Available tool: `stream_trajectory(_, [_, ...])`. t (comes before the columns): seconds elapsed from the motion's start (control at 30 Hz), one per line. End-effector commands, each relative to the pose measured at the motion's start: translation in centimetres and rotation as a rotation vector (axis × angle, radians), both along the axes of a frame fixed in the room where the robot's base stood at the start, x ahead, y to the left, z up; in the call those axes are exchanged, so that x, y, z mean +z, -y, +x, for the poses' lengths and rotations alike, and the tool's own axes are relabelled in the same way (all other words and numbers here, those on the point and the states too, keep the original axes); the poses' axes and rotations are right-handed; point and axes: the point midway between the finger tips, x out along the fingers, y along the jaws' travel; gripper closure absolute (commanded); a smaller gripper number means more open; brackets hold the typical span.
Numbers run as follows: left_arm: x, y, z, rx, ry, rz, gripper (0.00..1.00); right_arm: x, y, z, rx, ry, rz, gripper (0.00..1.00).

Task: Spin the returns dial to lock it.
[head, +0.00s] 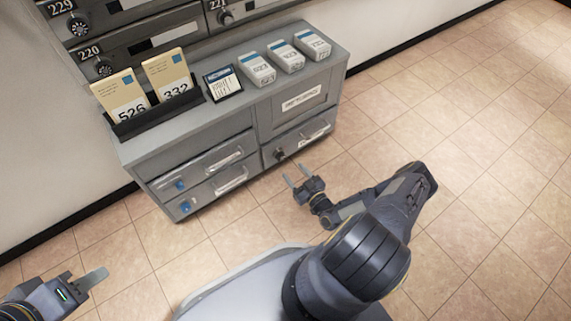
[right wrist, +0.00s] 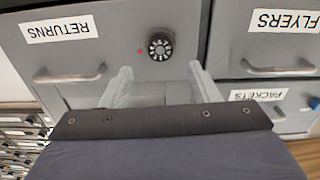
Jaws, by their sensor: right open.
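The returns dial (right wrist: 159,46) is a round black knob with light marks on the grey drawer front labelled RETURNS (right wrist: 56,29). A small red dot (right wrist: 140,51) shows beside it. In the head view the dial (head: 279,154) is on the lower right drawer of the grey cabinet. My right gripper (head: 294,173) is open and empty in front of the drawer, fingers pointing at it. In the right wrist view its fingertips (right wrist: 160,85) are apart on either side of the dial, with no clear contact. My left gripper (head: 82,282) is at the lower left, far from the dial.
The cabinet top (head: 218,117) holds a black rack with numbered cards (head: 120,96), a small framed sign (head: 222,83) and several white boxes (head: 257,70). Drawer handles (head: 230,178) stick out from the front. Numbered mailboxes (head: 135,45) are behind. The tiled floor (head: 470,130) at right is clear.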

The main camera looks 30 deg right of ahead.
Motion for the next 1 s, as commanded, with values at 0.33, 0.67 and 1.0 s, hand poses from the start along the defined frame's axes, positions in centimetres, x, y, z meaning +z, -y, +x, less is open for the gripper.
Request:
stream_trajectory(0.33, [-1.9,0.0,0.0,0.0,0.0,0.0,0.64,-0.2,-0.5,5.3,0.003,-0.002,0.001,0.44])
stream_trajectory(0.67, [-2.1,0.0,0.0,0.0,0.0,0.0,0.64,0.0,-0.5,6.4,0.002,-0.004,0.001,0.44])
stream_trajectory(1.0, [-2.1,0.0,0.0,0.0,0.0,0.0,0.64,0.0,-0.5,6.4,0.003,-0.004,0.001,0.78])
